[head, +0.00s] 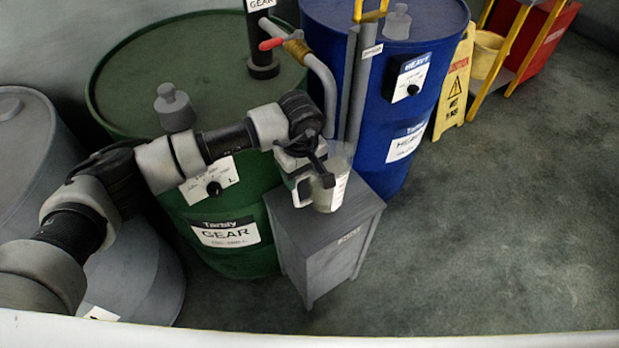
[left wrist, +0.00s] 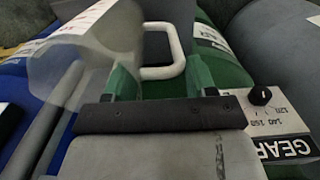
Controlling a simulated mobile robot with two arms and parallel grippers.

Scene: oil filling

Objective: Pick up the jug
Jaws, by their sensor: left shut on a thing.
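The jug (head: 331,190) is clear with a white handle and stands upright over the grey cabinet (head: 325,226). I cannot tell whether its base touches the top. My left gripper (head: 303,177) comes from the left and is shut on the handle. In the left wrist view, the jug (left wrist: 98,55) is at upper left, its handle between the two green fingers of my left gripper (left wrist: 160,76). My right gripper is not in view.
A green GEAR drum (head: 232,245) and a blue HEAVY drum (head: 395,170) stand behind the cabinet. A pipe with a red-handled valve (head: 272,44) hangs above. A grey drum (head: 30,155) is at left. A yellow wet-floor sign (head: 453,88) stands at right. Floor at right is clear.

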